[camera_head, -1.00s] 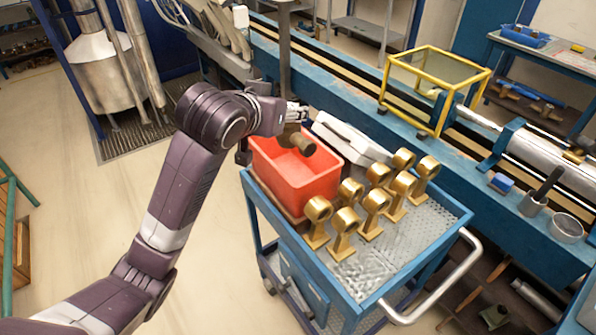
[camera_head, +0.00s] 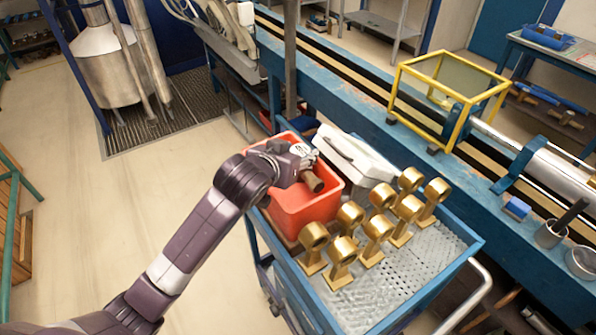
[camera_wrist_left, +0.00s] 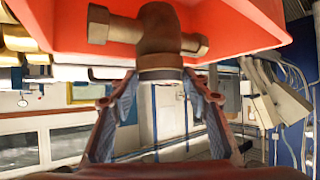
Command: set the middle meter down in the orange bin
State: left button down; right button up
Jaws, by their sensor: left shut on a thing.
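My left gripper (camera_head: 297,158) is over the orange bin (camera_head: 296,217) and is shut on a dull bronze meter (camera_head: 313,182). In the head view the meter is low over the bin, overlapping its opening; I cannot tell whether it touches the bottom. In the left wrist view, the meter (camera_wrist_left: 158,30) has a round collar between the fingertips (camera_wrist_left: 160,76) and a pipe stub on each side. The orange bin (camera_wrist_left: 255,30) shows behind it. My right gripper is not in view.
The bin stands on a blue cart (camera_head: 372,322) beside several gold-coloured stands with ring tops (camera_head: 376,229). A white box-like item (camera_head: 352,155) lies right behind the bin. A blue bench (camera_head: 400,135) with a yellow frame (camera_head: 433,148) runs behind. Open floor is at left.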

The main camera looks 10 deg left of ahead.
pick_arm(q)
notch_tip(320, 180, down, 2)
jog(key=shift+f, duration=0.15)
notch_tip(320, 180, down, 3)
jog(key=shift+f, duration=0.65)
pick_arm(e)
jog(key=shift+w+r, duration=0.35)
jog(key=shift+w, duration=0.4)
pick_arm(q)
jog(key=c, duration=1.4)
grip_release()
jog(key=shift+f, duration=0.2)
jog(key=shift+o, duration=0.2)
jog(key=shift+s, duration=0.1)
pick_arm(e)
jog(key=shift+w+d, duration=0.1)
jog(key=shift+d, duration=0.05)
pick_arm(q)
jog(key=shift+r, duration=0.1)
